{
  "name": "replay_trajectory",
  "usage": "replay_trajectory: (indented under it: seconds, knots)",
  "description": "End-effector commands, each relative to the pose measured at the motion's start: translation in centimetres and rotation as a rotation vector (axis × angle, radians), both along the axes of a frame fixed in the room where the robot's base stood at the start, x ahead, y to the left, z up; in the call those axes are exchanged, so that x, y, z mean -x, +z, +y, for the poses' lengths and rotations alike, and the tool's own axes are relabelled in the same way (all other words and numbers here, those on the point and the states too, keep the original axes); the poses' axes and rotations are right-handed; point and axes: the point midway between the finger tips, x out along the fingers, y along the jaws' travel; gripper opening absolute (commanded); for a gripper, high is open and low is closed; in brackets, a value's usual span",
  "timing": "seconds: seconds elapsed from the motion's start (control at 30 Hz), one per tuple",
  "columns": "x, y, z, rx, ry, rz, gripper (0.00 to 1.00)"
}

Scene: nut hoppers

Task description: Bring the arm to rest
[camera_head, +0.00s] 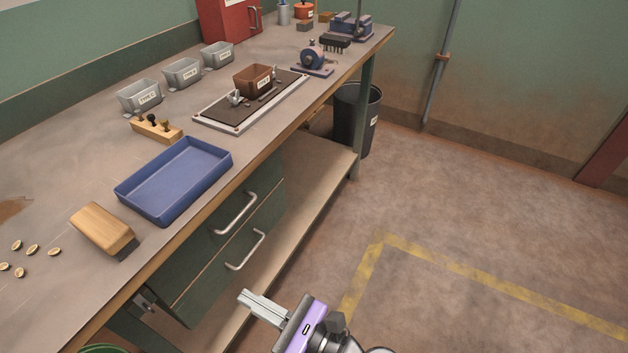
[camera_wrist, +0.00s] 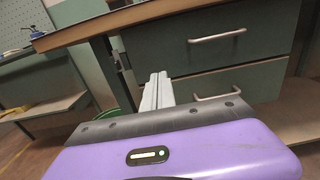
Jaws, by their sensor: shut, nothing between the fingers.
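My gripper (camera_head: 264,306) is in front of the workbench, below the level of its top and out over the floor side, in the head view. Its pale fingers are together with nothing between them, pointing toward the drawers. In the wrist view the shut fingers (camera_wrist: 157,91) point at the bench's green drawers (camera_wrist: 212,62). The fingers appear apart from the drawers and handles, though the exact gap is hard to tell.
The workbench (camera_head: 70,165) holds a blue tray (camera_head: 128,191), a wooden brush (camera_head: 102,228), several grey bins (camera_head: 139,97) and a brown bin (camera_head: 253,80) on a framed mat. A dark waste bin (camera_head: 357,120) stands by the bench end. The floor (camera_head: 470,210) at right is clear.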

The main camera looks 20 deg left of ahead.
Motion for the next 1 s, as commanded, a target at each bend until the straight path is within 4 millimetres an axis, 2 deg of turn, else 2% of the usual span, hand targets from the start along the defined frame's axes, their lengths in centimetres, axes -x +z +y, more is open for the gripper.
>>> replay_trajectory:
  seconds: [0.17, 0.27, 0.37, 0.47, 0.57, 0.73, 0.87, 1.0]
  knots:
    - [-0.1, 0.0, 0.0, 0.002, -0.004, -0.032, 0.0]
    - [-1.1, -0.3, -0.1, 0.026, -0.045, -0.134, 0.0]
    - [-3.3, -0.2, -0.5, 0.098, -0.127, -0.343, 0.0]
    - [-5.3, -0.5, -2.1, 0.211, -0.226, -0.583, 0.0]
    - [-6.6, -1.1, -5.2, 0.368, -0.327, -0.819, 0.0]
    - [-7.0, -1.5, -13.2, 0.721, -0.459, -1.214, 0.0]
    - [-5.5, -0.5, -20.2, 1.037, -0.493, -1.485, 0.0]
    - [-2.4, 2.0, -27.1, 1.376, -0.451, -1.729, 0.0]
